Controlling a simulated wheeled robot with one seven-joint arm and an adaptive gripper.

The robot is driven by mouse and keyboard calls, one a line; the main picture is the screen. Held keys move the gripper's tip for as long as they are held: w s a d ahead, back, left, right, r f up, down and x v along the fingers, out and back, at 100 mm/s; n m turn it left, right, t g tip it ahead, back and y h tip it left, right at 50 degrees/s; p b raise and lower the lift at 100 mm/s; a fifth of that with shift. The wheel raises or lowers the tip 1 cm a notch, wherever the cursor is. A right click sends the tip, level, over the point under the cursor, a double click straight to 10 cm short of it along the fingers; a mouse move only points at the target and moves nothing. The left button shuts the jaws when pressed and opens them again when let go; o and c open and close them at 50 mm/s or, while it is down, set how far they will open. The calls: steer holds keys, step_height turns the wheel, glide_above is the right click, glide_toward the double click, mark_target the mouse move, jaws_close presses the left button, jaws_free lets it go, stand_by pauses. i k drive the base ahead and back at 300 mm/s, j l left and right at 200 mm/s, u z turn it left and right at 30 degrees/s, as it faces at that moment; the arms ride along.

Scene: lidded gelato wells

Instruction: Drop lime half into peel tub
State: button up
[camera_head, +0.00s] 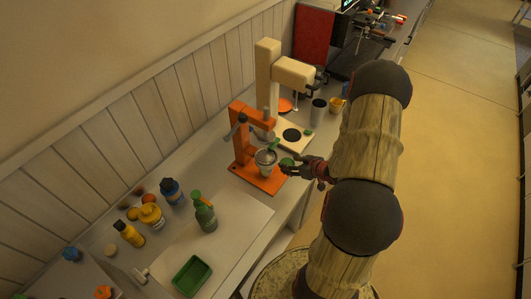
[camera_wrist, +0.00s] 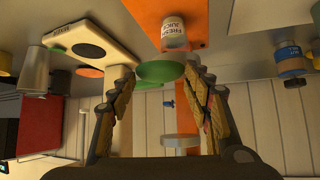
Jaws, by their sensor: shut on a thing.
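The lime half (camera_head: 287,161) is a small green piece at the tips of my gripper (camera_head: 294,167), beside the orange juicing press. In the wrist view the lime half (camera_wrist: 157,73) shows as a green disc between the two fingertips of my gripper (camera_wrist: 160,78), which is shut on it. A green rectangular open tub (camera_head: 192,276), which looks like the peel tub, sits on the counter at the lower part of the head view, well away from my gripper. Its inside looks empty.
The orange press (camera_head: 242,150) stands next to my gripper, with a cup labelled as juice (camera_wrist: 174,33) on its base. A cream machine (camera_head: 268,75) stands behind it.

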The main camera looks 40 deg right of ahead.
mark_target(197, 274)
steer(key=k+l, duration=0.1)
steer(key=k, duration=1.4)
